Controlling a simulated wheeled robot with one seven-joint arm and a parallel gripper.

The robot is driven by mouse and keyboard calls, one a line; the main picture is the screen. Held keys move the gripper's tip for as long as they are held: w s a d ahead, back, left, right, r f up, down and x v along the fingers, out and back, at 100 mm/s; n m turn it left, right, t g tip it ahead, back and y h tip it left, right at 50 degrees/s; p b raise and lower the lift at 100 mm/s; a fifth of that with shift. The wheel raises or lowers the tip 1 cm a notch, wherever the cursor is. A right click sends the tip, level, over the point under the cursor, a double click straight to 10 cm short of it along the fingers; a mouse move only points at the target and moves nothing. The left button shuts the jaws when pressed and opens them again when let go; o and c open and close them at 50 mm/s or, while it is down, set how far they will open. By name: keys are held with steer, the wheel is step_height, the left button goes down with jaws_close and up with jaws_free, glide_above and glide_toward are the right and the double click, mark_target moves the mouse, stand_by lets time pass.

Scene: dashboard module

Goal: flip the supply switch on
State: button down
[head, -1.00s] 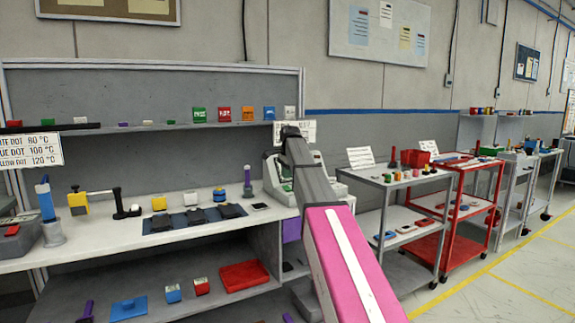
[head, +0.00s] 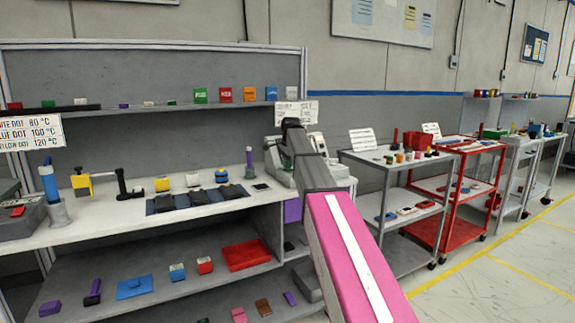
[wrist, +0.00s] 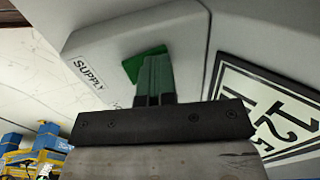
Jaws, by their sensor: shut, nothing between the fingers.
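The supply switch (wrist: 133,66) is a green piece on a pale housing (wrist: 120,35) in the wrist view, beside a label reading SUPPLY (wrist: 89,73). My gripper (wrist: 153,60) is shut and empty. Its fingertips overlap the green switch in the picture and hide part of it; I cannot tell whether they touch. The switch's on or off position cannot be read.
A display with large digits (wrist: 285,105) lies right of the switch. In the head view, the bench (head: 100,228) holds dark pads, small blocks and a purple-handled tool (head: 250,163) near the unit. A grey cart (head: 375,172) and a red cart stand to the right.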

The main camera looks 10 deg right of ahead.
steer(key=shift+s+f, duration=0.1)
steer(key=shift+s+d, duration=0.25)
steer(key=shift+s, duration=0.45)
steer(key=shift+r, duration=0.25)
steer(key=shift+r, duration=0.25)
step_height(320, 180, up, 13)
steer(key=s, duration=0.2)
steer(key=shift+s+d, duration=0.2)
steer(key=shift+d, duration=0.2)
